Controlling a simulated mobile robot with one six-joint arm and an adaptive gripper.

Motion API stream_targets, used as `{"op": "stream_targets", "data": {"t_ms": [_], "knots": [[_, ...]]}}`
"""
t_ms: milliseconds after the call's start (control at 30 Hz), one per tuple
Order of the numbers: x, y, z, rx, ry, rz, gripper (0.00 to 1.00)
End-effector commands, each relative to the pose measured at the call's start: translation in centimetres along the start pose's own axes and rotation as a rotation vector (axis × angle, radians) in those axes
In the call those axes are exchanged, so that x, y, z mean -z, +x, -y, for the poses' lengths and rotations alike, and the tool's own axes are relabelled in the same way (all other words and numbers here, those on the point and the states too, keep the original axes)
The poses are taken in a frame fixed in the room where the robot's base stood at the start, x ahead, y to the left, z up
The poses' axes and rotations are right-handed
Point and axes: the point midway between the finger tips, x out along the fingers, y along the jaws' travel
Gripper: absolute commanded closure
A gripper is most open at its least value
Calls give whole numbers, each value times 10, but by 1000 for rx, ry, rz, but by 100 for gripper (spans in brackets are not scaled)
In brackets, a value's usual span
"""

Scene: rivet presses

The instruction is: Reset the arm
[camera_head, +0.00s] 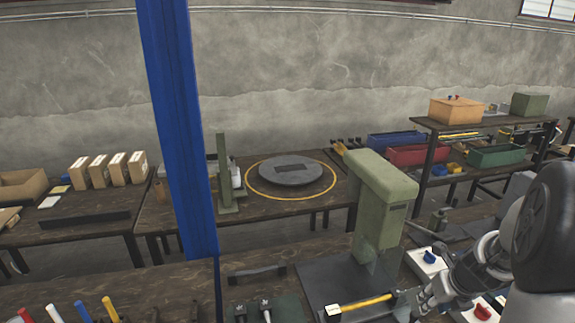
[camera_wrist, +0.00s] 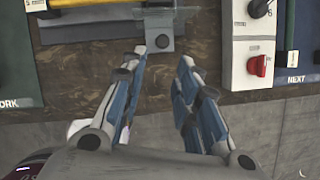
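My arm comes in from the right in the head view, bent down over the front bench. My gripper (camera_head: 408,300) is low near the front of the bench, partly cut off by the bottom edge. In the wrist view my gripper (camera_wrist: 163,55) has its two blue-padded fingers apart, with only bench top and floor showing between them. It looks empty. The fingertips point toward a grey metal bracket (camera_wrist: 158,28) at the bench edge; I cannot tell how high above it they are.
A green press (camera_head: 383,200) stands just left of my arm. A white control box (camera_wrist: 252,45) with a red knob lies right of the fingers. Trays marked "WORK" (camera_wrist: 20,102) and "NEXT" (camera_wrist: 297,78) flank it. A blue post (camera_head: 180,120) rises at left.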

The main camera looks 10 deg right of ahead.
Motion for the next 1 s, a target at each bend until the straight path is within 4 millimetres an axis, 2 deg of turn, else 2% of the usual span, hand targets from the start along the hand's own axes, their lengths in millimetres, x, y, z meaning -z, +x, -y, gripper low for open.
{"op": "stream_targets", "data": {"t_ms": [67, 133, 267, 300, 400, 500, 600, 700, 833, 867, 1000], "knots": [[-7, -14, -18, -10, -125, 8, 71], [-12, -34, -45, -25, -325, 19, 71], [-12, -86, -113, -55, -867, 47, 71], [-7, -102, -134, -62, -1051, 56, 71], [14, -140, -179, -73, -1506, 81, 71], [43, -173, -214, -70, -1956, 107, 71], [76, -200, -239, -53, -2390, 130, 71], [108, -219, -252, -28, -2764, 144, 71], [137, -232, -257, 6, -3110, 148, 71], [142, -234, -257, -12, 3112, -145, 71], [153, -238, -257, -25, 2969, -128, 71]]}}
